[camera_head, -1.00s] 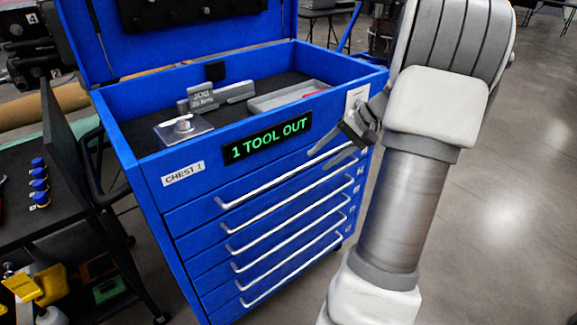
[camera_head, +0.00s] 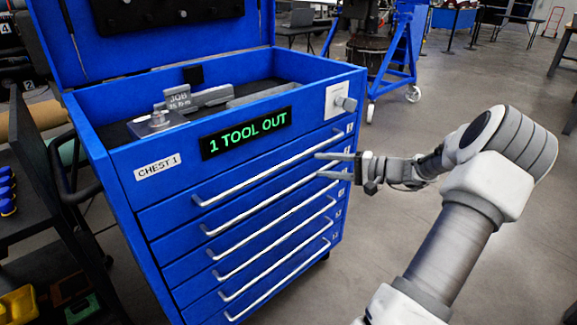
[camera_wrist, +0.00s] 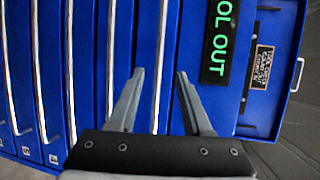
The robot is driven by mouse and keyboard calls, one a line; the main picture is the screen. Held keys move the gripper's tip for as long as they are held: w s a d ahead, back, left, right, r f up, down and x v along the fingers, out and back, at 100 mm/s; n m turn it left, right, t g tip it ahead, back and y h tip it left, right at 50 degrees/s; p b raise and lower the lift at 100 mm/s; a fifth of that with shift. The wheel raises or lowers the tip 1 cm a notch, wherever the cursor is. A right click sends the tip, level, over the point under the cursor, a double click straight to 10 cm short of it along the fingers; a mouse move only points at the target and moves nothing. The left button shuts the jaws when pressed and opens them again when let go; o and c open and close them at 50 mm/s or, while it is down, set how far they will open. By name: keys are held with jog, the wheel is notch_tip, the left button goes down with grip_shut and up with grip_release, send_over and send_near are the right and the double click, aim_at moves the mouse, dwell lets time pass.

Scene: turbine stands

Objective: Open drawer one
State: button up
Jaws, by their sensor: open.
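The blue tool chest (camera_head: 150,215), marked CHEST 1, has a stack of drawers with long pale bar handles, all flush with the front. The top drawer (camera_head: 160,218) is just under the green "1 TOOL OUT" display (camera_head: 246,132); its handle (camera_head: 262,172) runs across it. My gripper (camera_head: 319,165) is open and empty at the right part of the front, near the top handle's right end. In the wrist view my gripper (camera_wrist: 160,74) has the top handle (camera_wrist: 163,35) running between its fingertips. Whether they touch the bar cannot be told.
A knob (camera_head: 346,103) sticks out at the front's upper right. A dark cart (camera_head: 35,205) stands left of the chest.

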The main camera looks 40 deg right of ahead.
aim_at(291, 162)
jog(key=b+x, duration=0.2)
jog(key=x, duration=0.9)
jog(key=shift+w+a, duration=0.15)
grip_shut()
dwell(0.9)
